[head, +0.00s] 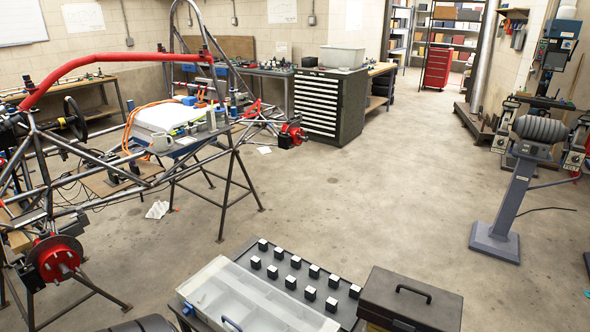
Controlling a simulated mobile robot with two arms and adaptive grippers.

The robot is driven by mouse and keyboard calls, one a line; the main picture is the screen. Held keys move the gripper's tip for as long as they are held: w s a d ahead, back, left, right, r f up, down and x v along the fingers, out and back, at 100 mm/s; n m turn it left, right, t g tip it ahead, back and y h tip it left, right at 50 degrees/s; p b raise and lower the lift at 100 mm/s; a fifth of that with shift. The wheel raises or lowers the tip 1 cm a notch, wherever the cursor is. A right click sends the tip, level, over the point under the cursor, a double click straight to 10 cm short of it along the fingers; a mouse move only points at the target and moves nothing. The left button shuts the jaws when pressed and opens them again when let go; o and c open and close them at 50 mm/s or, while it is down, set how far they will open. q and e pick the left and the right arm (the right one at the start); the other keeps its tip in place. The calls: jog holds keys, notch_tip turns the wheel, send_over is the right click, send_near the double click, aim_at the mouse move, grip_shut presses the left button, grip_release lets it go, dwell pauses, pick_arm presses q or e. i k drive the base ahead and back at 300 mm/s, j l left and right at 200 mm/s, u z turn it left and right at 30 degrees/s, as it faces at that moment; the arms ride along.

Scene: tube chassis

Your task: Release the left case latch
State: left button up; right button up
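A case with a clear lid (245,297) lies on a bench at the bottom of the head view, cut off by the lower edge. Its lid looks closed, and pale compartments show through it. A small blue part (188,309), perhaps a latch, sits at its left front corner. I cannot tell whether either is fastened. A dark toolbox (412,298) with a black handle stands to the right of the case. Neither of my grippers is in view.
Several black cubes with white tops (295,262) stand on a dark mat behind the case. A tube chassis (110,150) with a red padded bar fills the left. A drawer cabinet (330,105) stands at the back. The concrete floor (400,190) beyond the bench is mostly clear.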

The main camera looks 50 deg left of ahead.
aim_at(189, 310)
jog(key=u, duration=1.9)
